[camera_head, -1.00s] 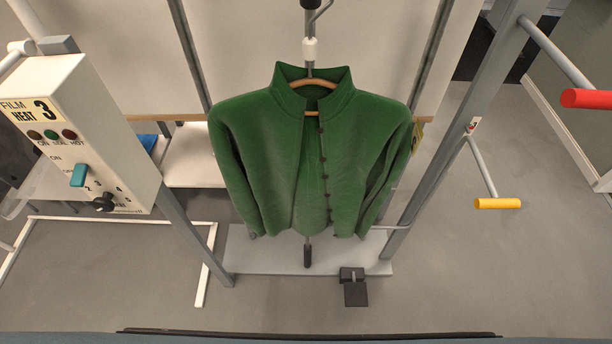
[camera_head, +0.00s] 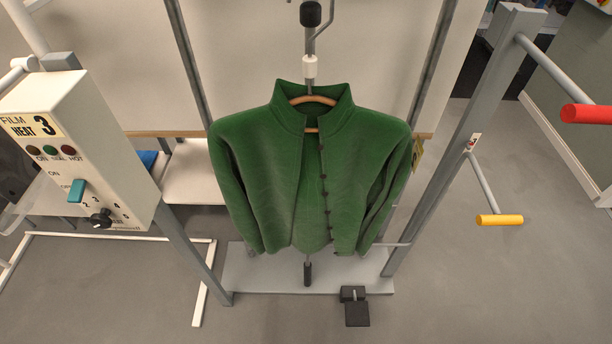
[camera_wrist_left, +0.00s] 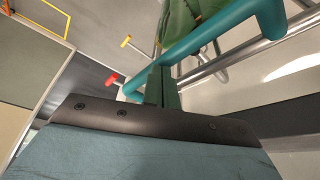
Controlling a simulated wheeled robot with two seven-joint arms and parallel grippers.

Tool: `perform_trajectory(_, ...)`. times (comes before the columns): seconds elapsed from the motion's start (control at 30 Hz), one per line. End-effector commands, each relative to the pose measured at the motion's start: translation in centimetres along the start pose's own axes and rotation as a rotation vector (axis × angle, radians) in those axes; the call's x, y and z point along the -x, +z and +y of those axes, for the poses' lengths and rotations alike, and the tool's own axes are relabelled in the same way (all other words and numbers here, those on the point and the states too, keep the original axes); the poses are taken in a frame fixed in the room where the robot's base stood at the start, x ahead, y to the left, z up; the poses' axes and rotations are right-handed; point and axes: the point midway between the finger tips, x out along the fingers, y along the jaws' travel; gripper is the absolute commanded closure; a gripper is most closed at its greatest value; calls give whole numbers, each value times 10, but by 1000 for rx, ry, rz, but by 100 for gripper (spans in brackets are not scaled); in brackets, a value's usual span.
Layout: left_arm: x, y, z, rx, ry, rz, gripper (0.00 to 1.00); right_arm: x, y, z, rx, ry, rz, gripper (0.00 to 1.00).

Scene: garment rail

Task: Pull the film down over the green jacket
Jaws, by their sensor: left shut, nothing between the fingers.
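The green jacket (camera_head: 268,185) hangs on a wooden hanger (camera_head: 314,99) in the middle of the head view, with dark buttons down its front. Part of it shows at the top of the left wrist view (camera_wrist_left: 178,28). No film can be made out over the jacket. My left gripper (camera_wrist_left: 164,80) shows only in the left wrist view, shut and empty. Its fingers point towards a thick teal bar (camera_wrist_left: 215,37) that crosses beyond them. I cannot tell whether they touch it. My right gripper is in neither view.
A control box (camera_head: 75,150) marked FILM HEAT stands at left. A grey post (camera_head: 470,125) stands at right, near a red-ended bar (camera_head: 588,114) and a yellow-ended bar (camera_head: 500,220). A black pedal (camera_head: 356,313) sits by the base plate (camera_head: 240,275). Floor at right is open.

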Motion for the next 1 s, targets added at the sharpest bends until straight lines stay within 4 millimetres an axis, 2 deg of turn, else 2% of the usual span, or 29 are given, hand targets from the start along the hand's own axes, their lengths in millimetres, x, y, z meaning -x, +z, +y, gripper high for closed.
perform_trajectory(0.03,-15,6,0,0,3,-6,100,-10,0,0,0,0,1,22)
perform_trajectory(0.1,-26,10,0,0,3,-6,100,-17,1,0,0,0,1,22)
perform_trajectory(1.0,-162,60,0,-1,3,-8,100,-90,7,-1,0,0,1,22)
